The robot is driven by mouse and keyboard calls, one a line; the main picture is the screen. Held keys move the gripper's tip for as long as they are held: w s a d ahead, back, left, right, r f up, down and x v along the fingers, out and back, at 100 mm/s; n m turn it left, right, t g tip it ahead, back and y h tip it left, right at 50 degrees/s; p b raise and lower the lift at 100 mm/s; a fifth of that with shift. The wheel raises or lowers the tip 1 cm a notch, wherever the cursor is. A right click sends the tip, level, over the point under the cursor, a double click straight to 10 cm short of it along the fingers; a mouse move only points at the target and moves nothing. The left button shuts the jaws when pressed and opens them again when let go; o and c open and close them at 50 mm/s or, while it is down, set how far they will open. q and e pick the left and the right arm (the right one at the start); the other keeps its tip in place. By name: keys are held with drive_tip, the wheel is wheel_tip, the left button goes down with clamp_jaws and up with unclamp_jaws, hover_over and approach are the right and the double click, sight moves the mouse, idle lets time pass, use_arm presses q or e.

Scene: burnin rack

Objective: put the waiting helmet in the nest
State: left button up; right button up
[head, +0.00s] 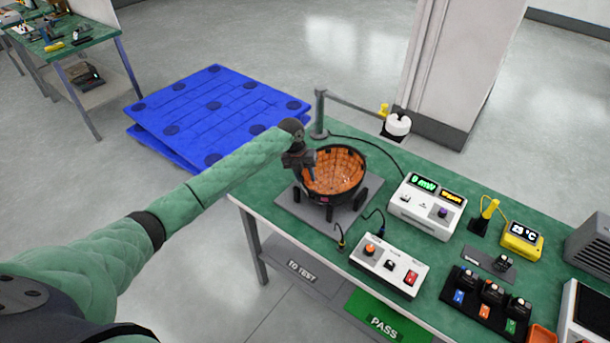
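The helmet (338,172) looks like an upturned dark bowl with an orange, tiled inside. It sits open side up among short black posts on a grey plate (343,217), which I take to be the nest, on the green bench. How fully it rests on the posts is hard to see. My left gripper (306,172) is at the helmet's left rim, with its fingers pointing down and overlapping the rim. The fingers are small and dark, so I cannot tell whether they grip the rim. My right gripper is not in view.
A jointed stand (320,115) with a white head rises behind the helmet. A power meter (428,205) and a switch box (389,264) stand to the right. Below the bench edge are a grey TO TEST area (285,254) and a green PASS area (365,308). Blue pallets (215,110) lie behind.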

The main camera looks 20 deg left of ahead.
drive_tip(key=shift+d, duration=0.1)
